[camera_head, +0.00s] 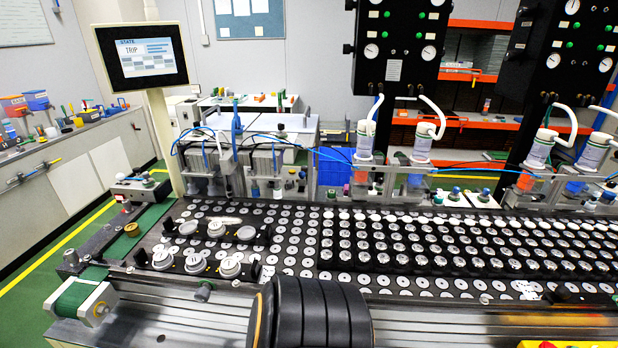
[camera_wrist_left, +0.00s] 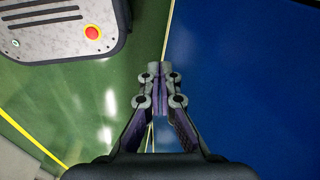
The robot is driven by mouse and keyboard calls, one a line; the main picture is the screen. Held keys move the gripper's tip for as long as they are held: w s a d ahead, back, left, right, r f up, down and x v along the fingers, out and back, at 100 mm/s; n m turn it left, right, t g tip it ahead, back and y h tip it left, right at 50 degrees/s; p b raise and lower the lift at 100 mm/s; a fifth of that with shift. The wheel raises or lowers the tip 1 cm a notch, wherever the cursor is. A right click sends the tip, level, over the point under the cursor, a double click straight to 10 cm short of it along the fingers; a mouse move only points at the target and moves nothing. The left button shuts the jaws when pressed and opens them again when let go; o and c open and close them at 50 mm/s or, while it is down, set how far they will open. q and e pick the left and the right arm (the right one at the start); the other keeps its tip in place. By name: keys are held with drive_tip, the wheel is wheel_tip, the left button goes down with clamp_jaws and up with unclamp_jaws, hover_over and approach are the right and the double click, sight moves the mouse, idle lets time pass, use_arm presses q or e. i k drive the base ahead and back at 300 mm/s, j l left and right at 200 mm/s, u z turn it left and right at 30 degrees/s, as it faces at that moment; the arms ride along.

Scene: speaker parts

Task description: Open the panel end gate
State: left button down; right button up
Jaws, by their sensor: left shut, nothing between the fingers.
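The panel bed (camera_head: 290,222) is a long dark surface carrying rows of round white and black speaker parts. At its left end a grey bar (camera_head: 100,240) runs across at a slant, with small blocks at its ends; this may be the end gate, but I cannot tell for sure, nor whether it is open. My left gripper (camera_wrist_left: 163,72) shows in the left wrist view, its fingertips together with nothing between them, above the floor and away from the panel. In the head view neither gripper shows; only a black arm link of mine is at the bottom.
A green-belted roller end (camera_head: 82,302) juts out at the front left. A screen (camera_head: 142,54) reading TRIP stands on a post behind the left end. Black gauge panels (camera_head: 400,40) hang at the back. Green floor (camera_head: 30,275) is clear at the left.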

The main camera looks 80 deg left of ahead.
sight(98, 260)
drive_tip(key=u, duration=4.25)
drive_tip(key=i+j+u, duration=0.1)
drive_tip(key=j, duration=0.25)
drive_tip(key=i+j+u, duration=0.4)
drive_tip(key=i+j, duration=0.15)
drive_tip(key=i+j+u, duration=0.55)
drive_tip(key=i, duration=0.35)
drive_tip(key=i+j+u, duration=0.1)
drive_tip(key=i+u, duration=0.15)
drive_tip(key=i, duration=0.25)
drive_tip(key=i+z, duration=0.35)
drive_tip(key=i+j+z, duration=0.1)
drive_tip(key=i+z, duration=0.25)
drive_tip(key=i+j+z, duration=0.15)
drive_tip(key=z, duration=0.15)
drive_tip(key=i+z, duration=0.1)
drive_tip(key=z, duration=0.35)
drive_tip(key=i+z, duration=0.15)
drive_tip(key=z, duration=0.35)
drive_tip(key=i+j+z, duration=0.1)
drive_tip(key=z, duration=0.35)
drive_tip(key=i+j+z, duration=0.1)
drive_tip(key=z, duration=0.35)
drive_tip(key=i+j+z, duration=0.1)
drive_tip(key=z, duration=0.35)
drive_tip(key=j+z, duration=0.2)
drive_tip(key=z, duration=0.3)
drive_tip(key=j+z, duration=0.2)
drive_tip(key=z, duration=0.25)
